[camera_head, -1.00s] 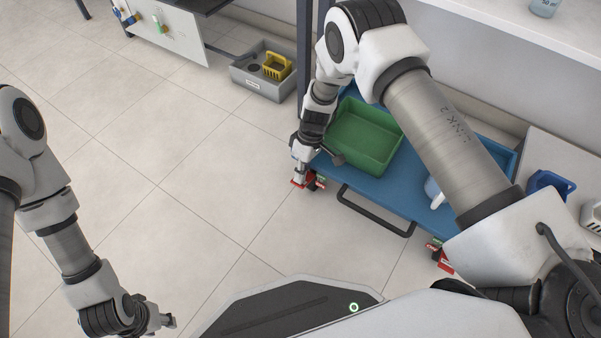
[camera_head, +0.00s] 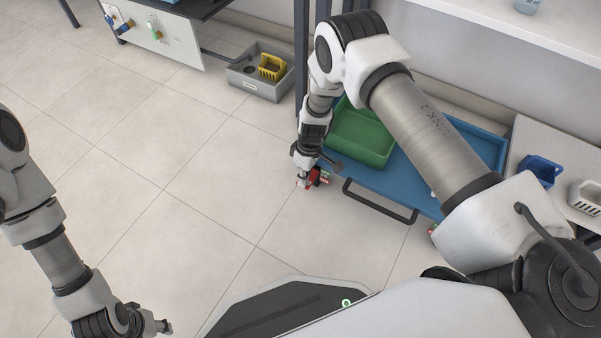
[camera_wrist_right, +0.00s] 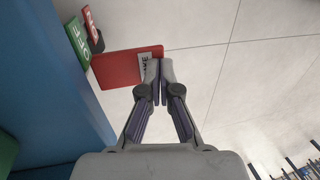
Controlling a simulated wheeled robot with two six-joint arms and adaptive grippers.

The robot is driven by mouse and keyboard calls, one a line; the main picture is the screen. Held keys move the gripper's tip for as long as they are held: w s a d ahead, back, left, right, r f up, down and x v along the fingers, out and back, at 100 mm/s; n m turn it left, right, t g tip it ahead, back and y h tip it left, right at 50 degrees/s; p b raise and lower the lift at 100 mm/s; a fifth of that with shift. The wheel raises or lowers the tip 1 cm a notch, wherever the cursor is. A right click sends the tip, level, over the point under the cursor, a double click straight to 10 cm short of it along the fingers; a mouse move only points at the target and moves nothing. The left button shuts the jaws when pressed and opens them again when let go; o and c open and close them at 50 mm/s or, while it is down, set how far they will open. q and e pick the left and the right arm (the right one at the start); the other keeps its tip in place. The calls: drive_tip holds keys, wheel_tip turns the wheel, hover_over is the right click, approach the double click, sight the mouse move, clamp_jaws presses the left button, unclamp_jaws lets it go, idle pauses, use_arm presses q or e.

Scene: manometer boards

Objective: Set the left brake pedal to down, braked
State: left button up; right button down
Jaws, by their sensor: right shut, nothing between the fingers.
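The left brake pedal (camera_head: 317,178), a red plate, is at the near left corner of the blue cart (camera_head: 400,202), low by the floor. In the right wrist view the red pedal (camera_wrist_right: 122,68) has a pale label at its right end, with green and red tags beside it. My right gripper (camera_head: 301,182) is shut and empty at the pedal. In the wrist view its fingertips (camera_wrist_right: 159,62) overlap the labelled end; I cannot tell whether they touch it. My left gripper (camera_head: 166,326) is far off at the lower left; its jaws are too small to read.
A green bin (camera_head: 362,138) stands on the cart. The cart's black handle (camera_head: 380,207) juts out in front. A second red pedal (camera_head: 432,229) is mostly hidden by my right arm. A grey box (camera_head: 262,86) sits behind on the floor. The floor to the left is clear.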

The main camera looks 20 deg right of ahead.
drive_tip(key=shift+f, duration=0.2)
drive_tip(key=shift+r, duration=0.1)
drive_tip(key=shift+r+p, duration=0.7)
drive_tip(key=shift+r, duration=0.05)
